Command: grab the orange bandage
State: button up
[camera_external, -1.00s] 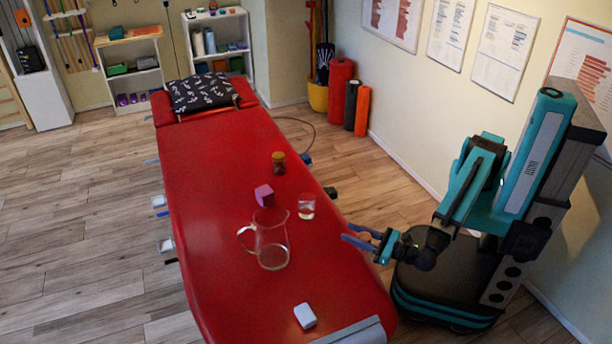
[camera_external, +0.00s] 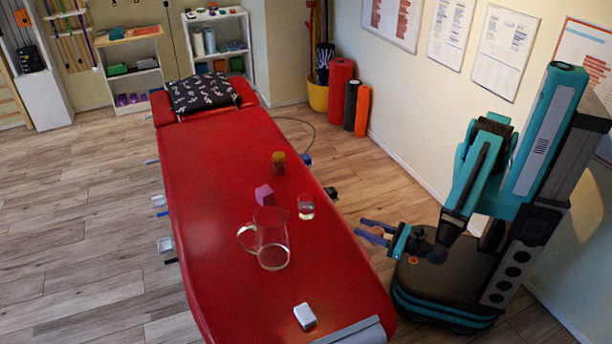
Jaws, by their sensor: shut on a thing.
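My gripper (camera_external: 374,232) is beside the right edge of the red treatment table, over the floor and in front of my base. Its two blue fingers point left and are shut on a small orange-brown thing (camera_external: 377,230), which fits the orange bandage. The fingers hide much of it, and its exact shape is too small to tell. It is held clear of the table top.
The red treatment table (camera_external: 220,200) bears a glass jug (camera_external: 270,245), a glass of water (camera_external: 306,208), a purple cube (camera_external: 264,195), a brown jar (camera_external: 279,163) and a white block (camera_external: 305,316). Rolled mats (camera_external: 341,95) stand by the wall.

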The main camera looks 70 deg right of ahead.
jog(key=shift+s+d+r+p, duration=0.15)
jog(key=shift+s+d+p, duration=0.25)
jog(key=shift+p, duration=0.45)
jog(key=shift+d, duration=0.1)
